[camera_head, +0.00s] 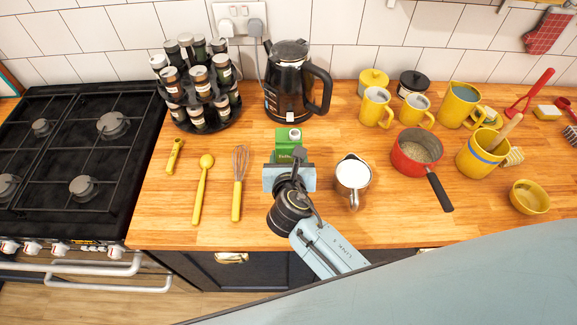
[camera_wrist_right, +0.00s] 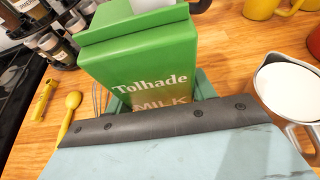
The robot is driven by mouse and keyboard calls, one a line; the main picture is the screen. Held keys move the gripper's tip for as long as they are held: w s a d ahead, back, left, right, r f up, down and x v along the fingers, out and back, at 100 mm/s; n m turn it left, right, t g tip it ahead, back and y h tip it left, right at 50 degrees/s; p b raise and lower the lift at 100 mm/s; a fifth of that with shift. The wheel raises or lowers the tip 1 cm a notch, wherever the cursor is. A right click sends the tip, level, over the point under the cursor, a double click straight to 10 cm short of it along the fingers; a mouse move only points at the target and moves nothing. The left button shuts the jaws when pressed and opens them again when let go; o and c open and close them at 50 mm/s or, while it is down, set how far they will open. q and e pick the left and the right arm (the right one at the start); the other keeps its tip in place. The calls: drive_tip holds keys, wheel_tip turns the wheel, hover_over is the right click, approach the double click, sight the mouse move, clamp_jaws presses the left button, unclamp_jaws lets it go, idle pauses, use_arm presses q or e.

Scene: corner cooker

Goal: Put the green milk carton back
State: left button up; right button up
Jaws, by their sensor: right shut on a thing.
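The green milk carton (camera_head: 287,143) is upright over the wooden counter, in front of the black kettle. My right gripper (camera_head: 289,168) is shut on it from the front. In the right wrist view the carton (camera_wrist_right: 143,65) fills the upper middle, tilted in the picture, with its lower part hidden behind the gripper body (camera_wrist_right: 165,140). I cannot tell whether its base touches the counter. A metal jug of milk (camera_head: 353,175) stands just right of the carton and also shows in the right wrist view (camera_wrist_right: 285,90). My left gripper is not in view.
Left of the carton lie a whisk (camera_head: 239,180) and a yellow spoon (camera_head: 202,185). A spice rack (camera_head: 200,90) and the kettle (camera_head: 291,85) stand behind. A red saucepan (camera_head: 416,152) and yellow mugs (camera_head: 376,106) are to the right. A pale blue-grey surface (camera_head: 450,270) covers the lower right.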

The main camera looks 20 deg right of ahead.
wheel_tip(320, 180, down, 2)
drive_tip(key=shift+f+b, duration=0.25)
drive_tip(key=shift+b, duration=0.1)
drive_tip(key=shift+f, duration=0.4)
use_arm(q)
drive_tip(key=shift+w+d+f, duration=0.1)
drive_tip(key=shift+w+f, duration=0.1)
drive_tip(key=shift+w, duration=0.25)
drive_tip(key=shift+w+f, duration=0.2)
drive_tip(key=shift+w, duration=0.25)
use_arm(e)
drive_tip(key=shift+f, duration=0.1)
drive_tip(key=o, duration=1.3)
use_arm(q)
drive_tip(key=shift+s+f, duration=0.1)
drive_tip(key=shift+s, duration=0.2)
use_arm(e)
drive_tip(key=shift+r, duration=0.2)
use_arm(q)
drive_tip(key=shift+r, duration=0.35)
use_arm(e)
drive_tip(key=v, duration=1.2)
drive_tip(key=shift+f, duration=0.15)
